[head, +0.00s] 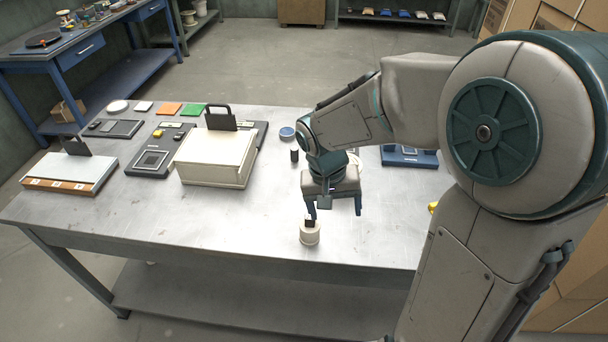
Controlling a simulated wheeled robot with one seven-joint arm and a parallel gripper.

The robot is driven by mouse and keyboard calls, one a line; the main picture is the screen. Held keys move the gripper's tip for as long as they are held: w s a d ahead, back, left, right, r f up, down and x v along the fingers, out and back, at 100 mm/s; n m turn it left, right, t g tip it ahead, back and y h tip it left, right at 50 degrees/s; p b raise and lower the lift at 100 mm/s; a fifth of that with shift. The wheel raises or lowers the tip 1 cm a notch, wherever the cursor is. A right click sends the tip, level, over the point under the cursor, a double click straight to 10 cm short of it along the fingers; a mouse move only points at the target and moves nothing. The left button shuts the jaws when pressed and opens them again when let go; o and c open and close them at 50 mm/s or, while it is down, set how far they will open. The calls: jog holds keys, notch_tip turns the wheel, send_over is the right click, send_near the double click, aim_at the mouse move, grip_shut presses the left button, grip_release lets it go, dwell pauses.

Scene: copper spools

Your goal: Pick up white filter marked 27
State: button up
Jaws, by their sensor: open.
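A small white cylinder (310,236) with a dark piece on its top stands upright near the front edge of the grey metal table. It may be the white filter, but no number 27 is readable on it. My gripper (335,211) points down with its fingers apart and nothing seen between them. It is over the table, up and slightly right of the cylinder; its left finger appears close to the dark top. I cannot tell whether they touch. Another pale round thing (354,160) is partly hidden behind my gripper.
A cream box (213,160) and a white-and-brown case (66,174) stand to the left. A black cylinder (294,156) and a blue-rimmed round item (287,133) are behind the gripper. A blue device (408,157) is at right. The front left tabletop (150,215) is clear.

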notch_tip(320, 180, up, 2)
jog(key=y+p, duration=0.2)
jog(key=p, duration=0.1)
send_over(310, 216)
jog(key=shift+m, duration=0.5)
jog(key=f, duration=0.7)
jog(key=shift+w+d+f+b, duration=0.1)
jog(key=shift+w+f+b, duration=0.1)
jog(key=shift+b, duration=0.1)
jog(key=shift+s+f, duration=0.2)
jog(key=shift+f, duration=2.85)
jog(key=shift+c, duration=0.4)
jog(key=c, duration=1)
